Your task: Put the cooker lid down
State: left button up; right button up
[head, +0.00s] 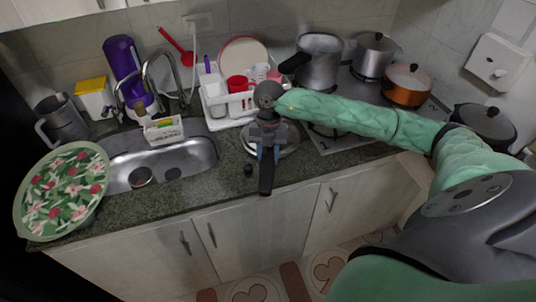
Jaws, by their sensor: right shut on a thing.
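The cooker lid (289,138) is a round silver disc, partly hidden beneath my right gripper, over the counter between the sink and the stove. A long black handle (266,183) sticks out from it towards the front edge of the counter. My right gripper (267,142) comes down from above and is shut on the lid. I cannot tell whether the lid touches the counter. The silver cooker (319,70) with a black side handle stands behind, at the back left of the stove. My left gripper is not in view.
A white dish rack (235,110) stands just behind and left of the lid. The sink (185,160) lies to the left. A small black knob (248,170) is on the counter. Pots, including an orange one (405,93), stand on the stove (338,140) at right.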

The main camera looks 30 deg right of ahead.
aim_at(269, 151)
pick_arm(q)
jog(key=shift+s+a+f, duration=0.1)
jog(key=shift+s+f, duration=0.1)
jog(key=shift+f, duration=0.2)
pick_arm(e)
jog(key=shift+f, duration=0.35)
jog(key=shift+f, duration=0.1)
jog(key=o, duration=1.1)
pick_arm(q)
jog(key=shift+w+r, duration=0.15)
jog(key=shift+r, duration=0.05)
pick_arm(e)
jog(key=shift+s, duration=0.1)
jog(key=shift+r, duration=0.35)
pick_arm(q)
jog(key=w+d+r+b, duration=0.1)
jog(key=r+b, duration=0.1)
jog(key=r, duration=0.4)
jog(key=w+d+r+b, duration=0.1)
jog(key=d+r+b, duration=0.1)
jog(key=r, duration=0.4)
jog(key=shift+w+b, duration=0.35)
pick_arm(e)
jog(key=shift+v, duration=5.75)
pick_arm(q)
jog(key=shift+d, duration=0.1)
